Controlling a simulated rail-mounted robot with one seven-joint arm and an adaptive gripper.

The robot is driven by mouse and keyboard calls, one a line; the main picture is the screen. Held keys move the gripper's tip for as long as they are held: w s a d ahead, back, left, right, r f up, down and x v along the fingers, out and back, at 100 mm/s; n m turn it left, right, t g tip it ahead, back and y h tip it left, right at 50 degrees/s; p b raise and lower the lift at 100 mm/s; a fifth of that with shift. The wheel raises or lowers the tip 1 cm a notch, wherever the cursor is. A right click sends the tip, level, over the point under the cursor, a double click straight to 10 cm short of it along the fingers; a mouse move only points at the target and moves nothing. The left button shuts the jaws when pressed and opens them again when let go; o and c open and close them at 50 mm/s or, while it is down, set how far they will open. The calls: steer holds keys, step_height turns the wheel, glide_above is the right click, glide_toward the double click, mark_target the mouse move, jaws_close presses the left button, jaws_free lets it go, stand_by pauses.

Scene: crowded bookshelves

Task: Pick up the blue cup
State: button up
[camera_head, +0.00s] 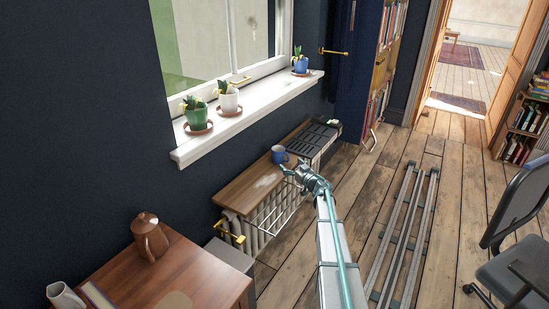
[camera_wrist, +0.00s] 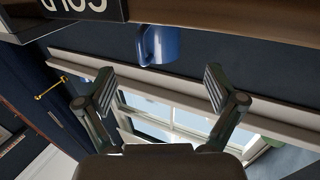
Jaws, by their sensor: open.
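The blue cup (camera_head: 279,154) stands on the wooden shelf board (camera_head: 250,185) over the radiator, near its right end. In the wrist view the scene is upside down, and the cup (camera_wrist: 158,45) shows beyond the fingertips, roughly centred between them, with its handle on the left. My gripper (camera_head: 288,170) is just in front of the cup, on the room side. In the wrist view my gripper (camera_wrist: 158,80) has its two fingers spread wide with nothing between them. No contact with the cup shows.
A windowsill (camera_head: 245,115) with several potted plants juts out above. A wooden table (camera_head: 175,280) with a brown jug (camera_head: 149,237) is at the front left. Rails (camera_head: 405,235) run along the floor; an office chair (camera_head: 515,225) stands right.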

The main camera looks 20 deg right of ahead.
mark_target(281, 156)
steer(key=w, duration=0.3)
steer(key=w+a, duration=0.1)
steer(key=w, duration=0.6)
steer(key=shift+w+a+f+b, duration=0.15)
steer(key=shift+a+b, duration=0.15)
steer(key=shift+a, duration=0.05)
steer(key=c, duration=1.4)
